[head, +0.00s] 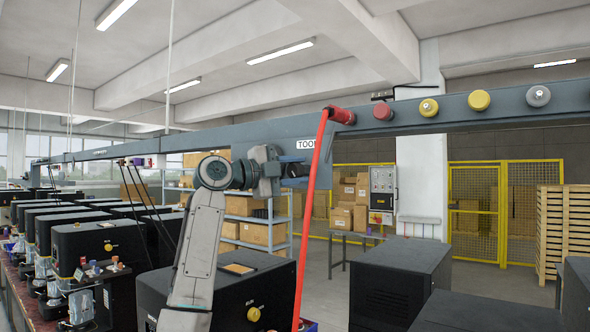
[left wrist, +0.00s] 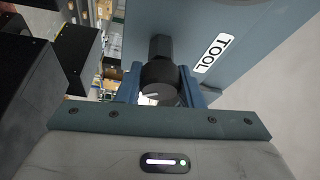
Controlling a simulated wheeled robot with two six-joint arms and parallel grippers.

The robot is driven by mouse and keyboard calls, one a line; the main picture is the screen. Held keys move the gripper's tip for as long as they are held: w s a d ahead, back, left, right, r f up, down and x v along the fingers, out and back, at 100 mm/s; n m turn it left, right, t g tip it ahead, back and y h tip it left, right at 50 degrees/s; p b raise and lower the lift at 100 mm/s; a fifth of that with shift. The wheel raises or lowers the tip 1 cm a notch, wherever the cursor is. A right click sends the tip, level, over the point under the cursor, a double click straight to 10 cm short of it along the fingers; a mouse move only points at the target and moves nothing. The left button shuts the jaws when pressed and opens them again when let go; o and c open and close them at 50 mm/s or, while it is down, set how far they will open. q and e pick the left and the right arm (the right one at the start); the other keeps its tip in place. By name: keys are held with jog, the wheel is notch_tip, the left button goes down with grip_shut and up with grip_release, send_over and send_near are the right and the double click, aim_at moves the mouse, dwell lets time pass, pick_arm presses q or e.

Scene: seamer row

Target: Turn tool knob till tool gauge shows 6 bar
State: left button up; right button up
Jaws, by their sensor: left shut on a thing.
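The tool knob (left wrist: 158,80) is a black round knob with a pale mark on its face, below a dark fitting under the blue-grey overhead beam. In the head view the gripper mostly hides the knob. My right gripper is in neither view.
A red hose (head: 314,220) hangs from the beam just right of my left gripper. Coloured round fittings (head: 428,107) line the beam further right. Black machine housings (head: 399,283) stand below. Shelves with cartons and a yellow mesh fence (head: 475,205) are behind.

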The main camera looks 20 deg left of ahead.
pick_arm(q)
jog(key=m, duration=0.2)
jog(key=m+g+y+p, duration=0.1)
jog(key=m, duration=0.1)
jog(key=shift+m+g+p, duration=0.3)
jog(key=shift+m, duration=0.1)
jog(key=shift+f+m+y, duration=0.1)
jog(key=shift+m+y, duration=0.4)
jog(key=shift+m, duration=0.1)
jog(key=shift+p, duration=0.3)
jog(key=shift+m, duration=0.3)
jog(key=shift+f, duration=0.1)
jog(key=o, duration=1)
jog(key=shift+c, duration=0.2)
